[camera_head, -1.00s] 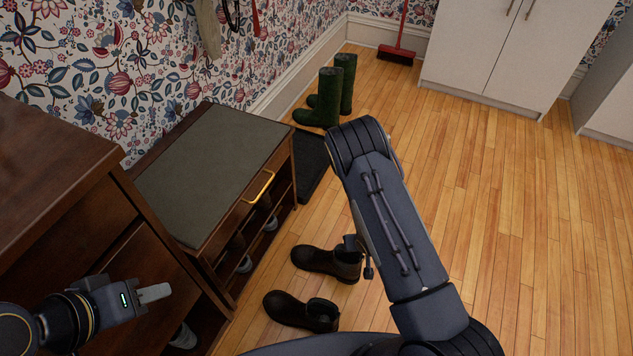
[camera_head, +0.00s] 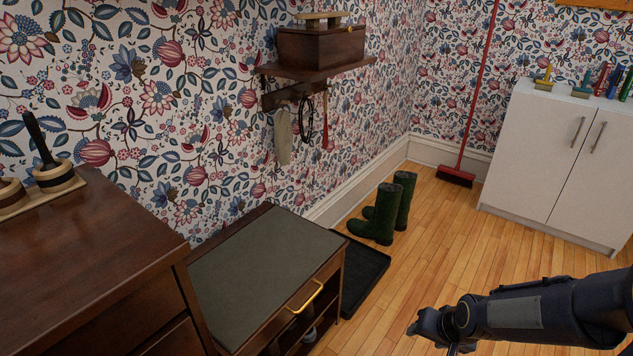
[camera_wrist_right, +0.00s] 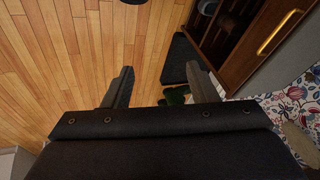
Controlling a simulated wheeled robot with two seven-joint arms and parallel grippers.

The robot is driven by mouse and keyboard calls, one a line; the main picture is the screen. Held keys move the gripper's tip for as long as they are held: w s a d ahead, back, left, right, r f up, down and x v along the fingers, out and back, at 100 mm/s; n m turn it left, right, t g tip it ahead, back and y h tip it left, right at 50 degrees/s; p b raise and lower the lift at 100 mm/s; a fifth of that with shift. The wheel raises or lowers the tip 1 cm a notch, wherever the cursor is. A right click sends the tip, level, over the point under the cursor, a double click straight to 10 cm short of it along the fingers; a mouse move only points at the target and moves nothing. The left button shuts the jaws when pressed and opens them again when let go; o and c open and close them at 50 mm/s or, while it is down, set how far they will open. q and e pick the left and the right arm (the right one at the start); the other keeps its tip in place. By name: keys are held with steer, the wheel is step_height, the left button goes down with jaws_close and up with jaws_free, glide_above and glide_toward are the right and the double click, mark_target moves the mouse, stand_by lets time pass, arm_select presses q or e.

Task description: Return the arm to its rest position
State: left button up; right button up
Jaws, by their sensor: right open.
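My right arm (camera_head: 540,315) reaches in from the right edge in the head view, above the wooden floor. Its gripper (camera_head: 455,347) is at the lower middle, near the bottom edge, to the right of the bench; its fingers are hard to make out there. In the right wrist view the two fingers of the right gripper (camera_wrist_right: 160,70) are spread apart with nothing between them but floor. My left gripper is out of view.
The shoe bench (camera_head: 255,255) with a gold handle stands left of my right gripper. Green boots (camera_head: 383,222) and a dark tray (camera_head: 362,275) are behind it. A white cabinet (camera_head: 550,160) stands at right. A dark wood cabinet (camera_head: 90,260) is at left. Floor between is clear.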

steer(key=s+a+r+n+t+y, duration=0.1)
steer(key=s+a+r+n+y, duration=0.15)
steer(key=s+r, duration=1.45)
step_height(320, 180, up, 23)
steer(key=s+p, duration=0.2)
steer(key=p, duration=2.3)
steer(key=shift+a, duration=0.45)
